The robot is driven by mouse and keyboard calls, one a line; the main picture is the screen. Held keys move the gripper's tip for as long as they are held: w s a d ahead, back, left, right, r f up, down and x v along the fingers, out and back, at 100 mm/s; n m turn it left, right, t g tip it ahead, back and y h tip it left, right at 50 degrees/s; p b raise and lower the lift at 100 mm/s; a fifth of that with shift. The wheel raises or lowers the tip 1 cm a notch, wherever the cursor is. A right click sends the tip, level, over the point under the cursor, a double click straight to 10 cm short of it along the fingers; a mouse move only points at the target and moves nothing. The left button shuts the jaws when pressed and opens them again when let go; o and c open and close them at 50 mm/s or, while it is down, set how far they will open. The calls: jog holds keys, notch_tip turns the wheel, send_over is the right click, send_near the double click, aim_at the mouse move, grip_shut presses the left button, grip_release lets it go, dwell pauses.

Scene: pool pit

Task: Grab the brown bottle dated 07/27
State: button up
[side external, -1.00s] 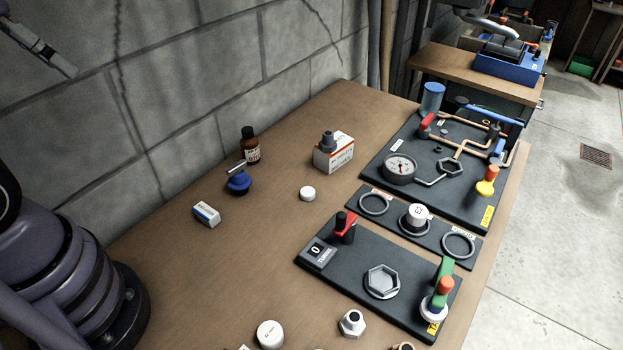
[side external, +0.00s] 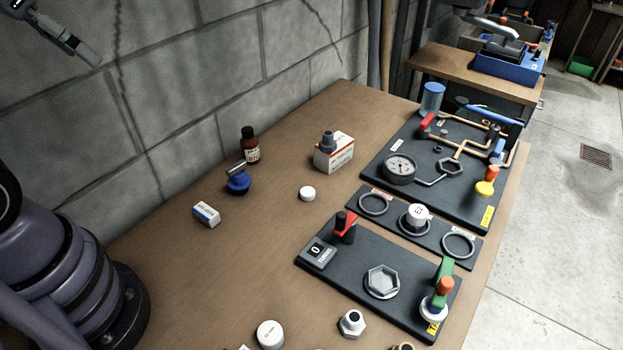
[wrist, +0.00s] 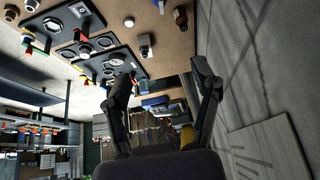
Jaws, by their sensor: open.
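The brown bottle (side external: 252,154) stands upright near the wall on the wooden bench in the side view, with a dark cap and a pale label. The date on it is too small to read. My gripper (side external: 88,52) is at the upper left of the side view, high above the bench and well apart from the bottle. In the wrist view my gripper (wrist: 163,74) shows its two fingers spread wide with nothing between them. A small dark object (wrist: 180,18) near the wall there may be the bottle, but I cannot tell.
A blue-based item (side external: 238,183) stands just in front of the bottle. A small white-and-blue box (side external: 207,214), a white cap (side external: 307,194) and an orange-and-white box (side external: 335,156) are nearby. Dark fixture panels (side external: 330,270) fill the right side. The stone wall (side external: 200,90) runs behind.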

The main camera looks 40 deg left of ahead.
jog(key=w+a+f+t, duration=0.1)
jog(key=w+f, duration=0.1)
jog(key=w, duration=0.5)
jog(key=w+a+f+t, duration=0.1)
jog(key=w+f, duration=0.1)
jog(key=w, duration=0.5)
jog(key=t, duration=0.4)
send_over(243, 135)
jog(key=s, duration=0.1)
notch_tip(243, 135, down, 18)
jog(key=f+t, duration=0.1)
jog(key=f, duration=0.2)
jog(key=s+f, duration=0.1)
jog(key=f, duration=0.3)
jog(key=s+f+t, duration=0.1)
jog(key=f, duration=0.3)
jog(key=shift+f+t, duration=0.1)
jog(key=shift+t, duration=0.2)
jog(key=shift+x, duration=2.35)
jog(key=shift+d, duration=0.1)
grip_shut()
